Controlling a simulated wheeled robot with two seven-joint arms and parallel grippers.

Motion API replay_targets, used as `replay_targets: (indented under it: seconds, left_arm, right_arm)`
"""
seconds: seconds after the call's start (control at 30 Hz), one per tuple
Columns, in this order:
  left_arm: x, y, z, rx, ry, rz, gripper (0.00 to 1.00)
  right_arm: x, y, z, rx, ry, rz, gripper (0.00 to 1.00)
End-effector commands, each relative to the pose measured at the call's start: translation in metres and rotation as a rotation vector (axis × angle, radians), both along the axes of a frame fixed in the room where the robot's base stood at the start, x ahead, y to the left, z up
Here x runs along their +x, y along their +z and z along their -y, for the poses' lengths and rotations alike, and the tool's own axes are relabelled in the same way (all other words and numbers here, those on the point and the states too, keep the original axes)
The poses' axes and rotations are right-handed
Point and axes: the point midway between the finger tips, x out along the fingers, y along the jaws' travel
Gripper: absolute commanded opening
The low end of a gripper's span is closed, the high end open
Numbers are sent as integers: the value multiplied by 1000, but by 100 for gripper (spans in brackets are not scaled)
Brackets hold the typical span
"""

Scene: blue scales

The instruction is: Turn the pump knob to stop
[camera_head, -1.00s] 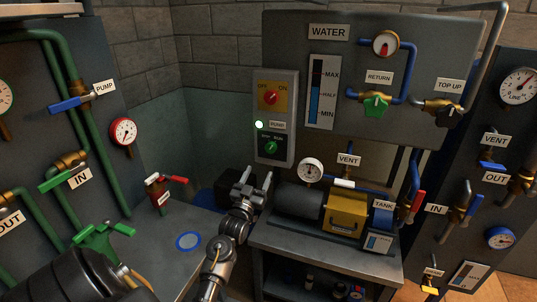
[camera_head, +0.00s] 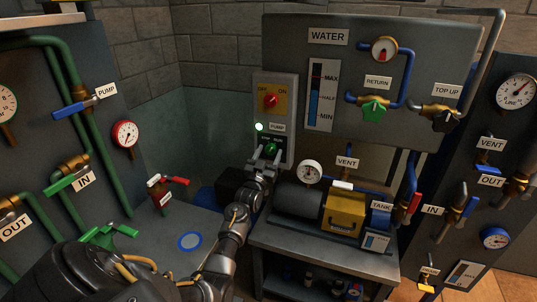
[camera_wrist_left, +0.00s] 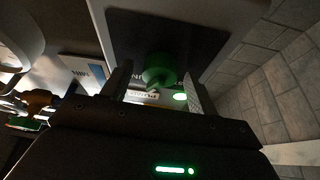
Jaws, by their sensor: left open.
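The green pump knob (camera_head: 270,148) sits on the dark lower plate of the wall control box (camera_head: 287,103), below the PUMP label (camera_head: 277,127) and a lit green lamp (camera_head: 259,127). My left gripper (camera_head: 264,157) is open right at the knob, and its fingers cover part of the plate. In the left wrist view the green knob (camera_wrist_left: 158,70) shows between the two spread fingers of the left gripper (camera_wrist_left: 157,88), with a gap visible on each side. The knob's pointing direction is too small to read. My right gripper is not in view.
A red knob (camera_head: 270,101) sits on a yellow OFF/ON plate above. The bench with the motor and yellow box (camera_head: 343,211) stands below right. A small red-handled valve (camera_head: 163,191) stands on the left table. The green-piped panel (camera_head: 60,130) is further left.

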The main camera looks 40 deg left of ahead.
Motion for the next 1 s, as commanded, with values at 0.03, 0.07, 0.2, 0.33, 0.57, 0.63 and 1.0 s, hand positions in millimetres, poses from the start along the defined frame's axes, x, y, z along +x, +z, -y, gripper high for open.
replay_targets:
  seconds: [0.03,0.07,0.2,0.33,0.57,0.63,1.0]
  left_arm:
    - [0,0,0,0,0,0,59]
    - [0,0,0,0,0,0,59]
    - [0,0,0,0,0,0,48]
    - [0,0,0,0,0,0,30]
    - [0,0,0,-2,0,1,15]
    - [0,0,0,-8,0,3,15]
    - [0,-1,3,-179,0,62,15]
  right_arm:
    - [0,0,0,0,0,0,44]
    - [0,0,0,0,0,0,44]
    - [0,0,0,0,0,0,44]
    - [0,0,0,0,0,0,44]
    - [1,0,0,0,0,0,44]
    - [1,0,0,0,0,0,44]
    - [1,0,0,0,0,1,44]
